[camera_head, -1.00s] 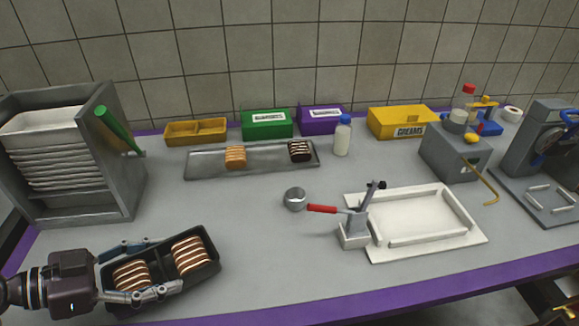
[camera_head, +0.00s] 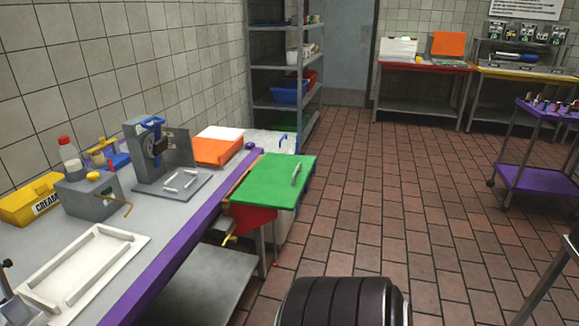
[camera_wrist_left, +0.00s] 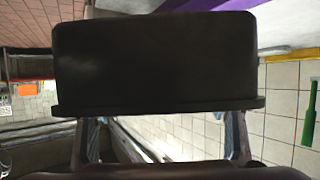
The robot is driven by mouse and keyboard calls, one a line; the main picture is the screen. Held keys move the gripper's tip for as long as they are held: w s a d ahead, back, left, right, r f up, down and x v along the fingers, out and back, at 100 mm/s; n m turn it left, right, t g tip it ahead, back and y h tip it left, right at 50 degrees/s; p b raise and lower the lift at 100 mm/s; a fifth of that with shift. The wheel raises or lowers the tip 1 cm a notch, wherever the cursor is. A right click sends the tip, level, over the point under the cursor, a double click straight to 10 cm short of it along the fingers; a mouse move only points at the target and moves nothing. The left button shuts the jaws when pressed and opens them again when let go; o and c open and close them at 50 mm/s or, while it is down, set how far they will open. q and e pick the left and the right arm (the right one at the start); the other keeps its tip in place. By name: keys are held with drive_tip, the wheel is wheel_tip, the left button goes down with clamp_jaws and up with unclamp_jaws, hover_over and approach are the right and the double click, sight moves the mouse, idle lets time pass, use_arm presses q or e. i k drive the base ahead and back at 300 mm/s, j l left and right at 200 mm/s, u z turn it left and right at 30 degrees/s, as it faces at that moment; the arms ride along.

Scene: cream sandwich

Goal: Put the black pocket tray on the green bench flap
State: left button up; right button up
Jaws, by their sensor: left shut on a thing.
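The green bench flap (camera_head: 270,183) lies level at the right end of the purple-edged bench in the head view, with a grey handle on it and its top bare. The black pocket tray (camera_wrist_left: 155,62) fills the upper middle of the left wrist view, seen from its dark outer side, so its pockets and their contents are hidden. My left gripper (camera_wrist_left: 162,122) is shut on the tray, with a finger at each side of its near rim. The tray and left gripper are not in the head view. My right gripper is in neither view.
A grey press machine (camera_head: 158,155), an orange box (camera_head: 218,150) and a white tray (camera_head: 85,270) stand on the bench (camera_head: 170,235) left of the flap. The tiled floor (camera_head: 390,200) right of the flap is clear. A purple cart (camera_head: 540,178) stands farther right.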

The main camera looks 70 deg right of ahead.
sight(288, 201)
drive_tip(key=k+z, duration=0.1)
drive_tip(key=z, duration=1.15)
drive_tip(key=i+l+z, duration=0.15)
drive_tip(key=l, duration=0.25)
drive_tip(key=i+l+z, duration=0.2)
drive_tip(key=l, duration=0.2)
drive_tip(key=i+l+z, duration=0.15)
drive_tip(key=i+l, duration=0.15)
